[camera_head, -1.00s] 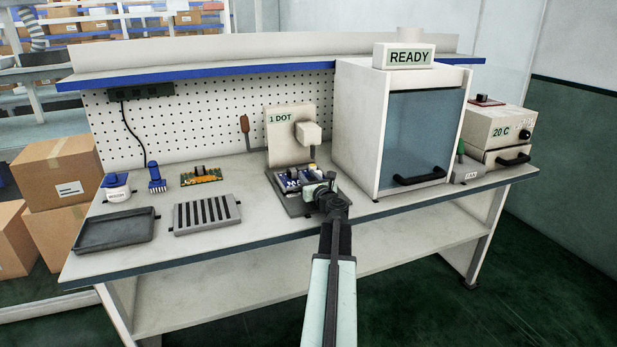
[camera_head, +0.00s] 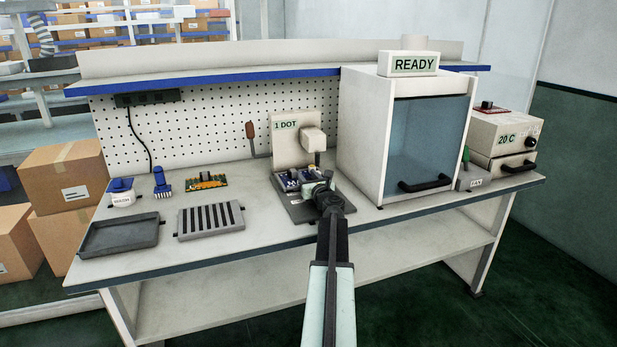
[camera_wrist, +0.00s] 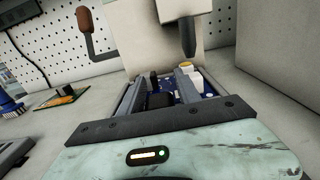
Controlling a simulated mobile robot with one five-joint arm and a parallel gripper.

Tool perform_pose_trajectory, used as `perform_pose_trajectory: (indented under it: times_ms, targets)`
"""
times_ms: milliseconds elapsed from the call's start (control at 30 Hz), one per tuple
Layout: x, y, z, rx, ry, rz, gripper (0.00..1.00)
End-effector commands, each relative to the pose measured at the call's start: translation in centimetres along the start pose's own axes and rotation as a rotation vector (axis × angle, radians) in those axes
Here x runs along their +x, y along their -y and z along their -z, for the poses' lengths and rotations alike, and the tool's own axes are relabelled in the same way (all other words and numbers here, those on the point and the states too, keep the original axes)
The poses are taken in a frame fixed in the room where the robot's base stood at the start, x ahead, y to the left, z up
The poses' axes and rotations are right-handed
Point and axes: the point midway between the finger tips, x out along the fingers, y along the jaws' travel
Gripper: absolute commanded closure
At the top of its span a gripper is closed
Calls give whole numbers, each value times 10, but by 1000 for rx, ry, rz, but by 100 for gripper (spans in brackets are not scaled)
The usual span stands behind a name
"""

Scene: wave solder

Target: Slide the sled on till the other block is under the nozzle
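The dispenser stand with the "1 DOT" sign (camera_head: 286,125) is on the bench. Its nozzle (camera_head: 317,158) hangs from the pale head over the stand; the dark nozzle also shows in the wrist view (camera_wrist: 188,36). Below it sits the sled with a blue board (camera_head: 290,183). Pale and dark blocks stand on the board; a white one with a yellowish top (camera_wrist: 188,70) shows in the wrist view, right of centre. My gripper (camera_head: 322,189) is low at the sled's front right. Its dark bar hides the sled's near part, and I cannot tell what the fingers touch.
The white cabinet marked "READY" (camera_head: 430,140) stands close on the right. A slotted grey rack (camera_head: 210,221) and a dark tray (camera_head: 118,236) lie on the left. The bench front between rack and stand is clear.

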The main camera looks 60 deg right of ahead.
Motion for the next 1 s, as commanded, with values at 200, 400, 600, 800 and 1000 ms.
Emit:
perform_pose_trajectory:
  times_ms: [200, 400, 600, 800, 1000]
  targets:
    - [-14, -1, 0, 0, 0, -1, 60]
    - [-53, -1, 0, 0, 0, 2, 60]
    - [-80, 0, 0, 0, 0, 1, 60]
    - [-79, 1, 0, 0, 0, 1, 60]
    - [-79, 1, 0, 0, 0, 0, 60]
